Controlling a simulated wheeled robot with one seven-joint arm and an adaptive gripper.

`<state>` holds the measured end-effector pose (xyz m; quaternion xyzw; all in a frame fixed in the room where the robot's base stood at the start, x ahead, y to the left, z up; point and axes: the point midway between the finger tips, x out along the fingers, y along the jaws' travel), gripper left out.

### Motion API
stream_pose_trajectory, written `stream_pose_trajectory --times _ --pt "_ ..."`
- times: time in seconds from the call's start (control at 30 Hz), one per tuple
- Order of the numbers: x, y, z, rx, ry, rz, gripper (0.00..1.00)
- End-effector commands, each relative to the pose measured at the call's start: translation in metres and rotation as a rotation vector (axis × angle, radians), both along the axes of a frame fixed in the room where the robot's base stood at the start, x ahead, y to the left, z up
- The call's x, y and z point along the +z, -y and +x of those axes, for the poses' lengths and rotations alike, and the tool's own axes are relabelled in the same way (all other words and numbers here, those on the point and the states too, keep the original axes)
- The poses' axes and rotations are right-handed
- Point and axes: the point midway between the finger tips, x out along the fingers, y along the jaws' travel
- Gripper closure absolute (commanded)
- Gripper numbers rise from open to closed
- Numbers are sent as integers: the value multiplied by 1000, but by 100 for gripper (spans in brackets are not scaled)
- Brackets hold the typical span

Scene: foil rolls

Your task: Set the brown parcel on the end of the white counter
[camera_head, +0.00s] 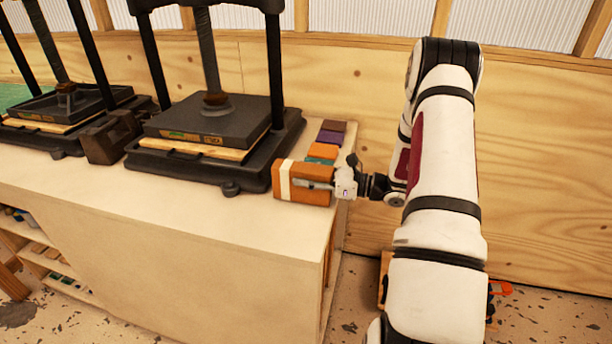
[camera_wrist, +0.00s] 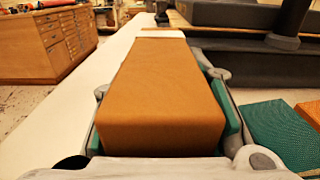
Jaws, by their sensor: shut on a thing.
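The brown parcel (camera_head: 308,190) has a white band near its left end. It is at the right end of the white counter (camera_head: 200,205), in front of the near press's base. I cannot tell whether its underside touches the counter top. My gripper (camera_head: 328,185) reaches in from the right and is shut on the parcel. In the wrist view the parcel (camera_wrist: 160,95) lies lengthwise between the green-padded fingers (camera_wrist: 165,130), its band at the far end. The white counter top (camera_wrist: 75,110) shows to its left.
Two black presses stand on the counter; the nearer press (camera_head: 215,125) is close behind the parcel. Small orange, teal and purple blocks (camera_head: 328,140) lie behind the parcel near the counter's right end. The counter's front strip left of the parcel is clear. A wooden wall (camera_head: 540,150) stands behind.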

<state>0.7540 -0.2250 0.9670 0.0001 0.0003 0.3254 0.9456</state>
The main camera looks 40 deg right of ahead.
Motion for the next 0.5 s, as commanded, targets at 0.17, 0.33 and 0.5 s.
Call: stream_pose_trajectory --times 0.17,0.33,0.5 --pt "-3 0 0 0 2 0 100" --pt "-4 0 0 0 2 0 51" --pt "-4 0 0 0 1 0 37"
